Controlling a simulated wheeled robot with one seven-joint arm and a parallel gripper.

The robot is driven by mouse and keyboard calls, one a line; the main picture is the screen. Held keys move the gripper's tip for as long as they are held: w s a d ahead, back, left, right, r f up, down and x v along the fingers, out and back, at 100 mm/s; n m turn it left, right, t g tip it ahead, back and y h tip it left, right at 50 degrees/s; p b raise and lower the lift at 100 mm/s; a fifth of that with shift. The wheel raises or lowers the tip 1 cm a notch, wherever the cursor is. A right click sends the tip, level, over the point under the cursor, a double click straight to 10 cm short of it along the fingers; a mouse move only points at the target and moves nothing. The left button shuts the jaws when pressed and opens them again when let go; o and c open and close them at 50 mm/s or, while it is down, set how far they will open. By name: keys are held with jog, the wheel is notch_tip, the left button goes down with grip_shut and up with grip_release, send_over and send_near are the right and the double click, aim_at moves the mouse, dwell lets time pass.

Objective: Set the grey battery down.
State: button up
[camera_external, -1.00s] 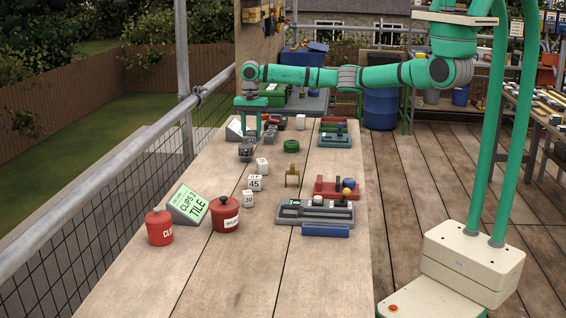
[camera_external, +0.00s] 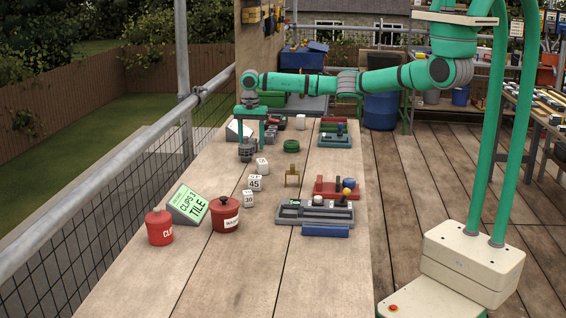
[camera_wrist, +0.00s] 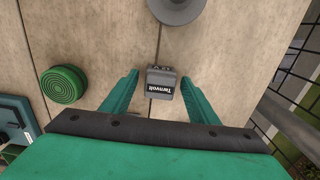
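The grey battery (camera_wrist: 162,86), a small block with a white-lettered dark label, shows in the wrist view between the two green fingers of my gripper (camera_wrist: 159,78). A gap shows on each side of it, so the fingers are open and apart from it. The battery appears to stand on the wooden table (camera_wrist: 100,35). In the external view my gripper (camera_external: 250,142) points down over the far left part of the table, and its fingers largely hide the battery.
A round grey object (camera_wrist: 178,6) stands close by, nearer the external camera. A green ring-shaped roll (camera_wrist: 63,84) lies to one side. White number cubes (camera_external: 255,183), red pots (camera_external: 225,215) and a grey tray (camera_external: 315,212) stand nearer. The table's near end is clear.

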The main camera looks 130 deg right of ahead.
aim_at(251, 139)
jog(key=shift+r, duration=0.1)
notch_tip(251, 139, up, 12)
dwell(0.5)
dwell(0.5)
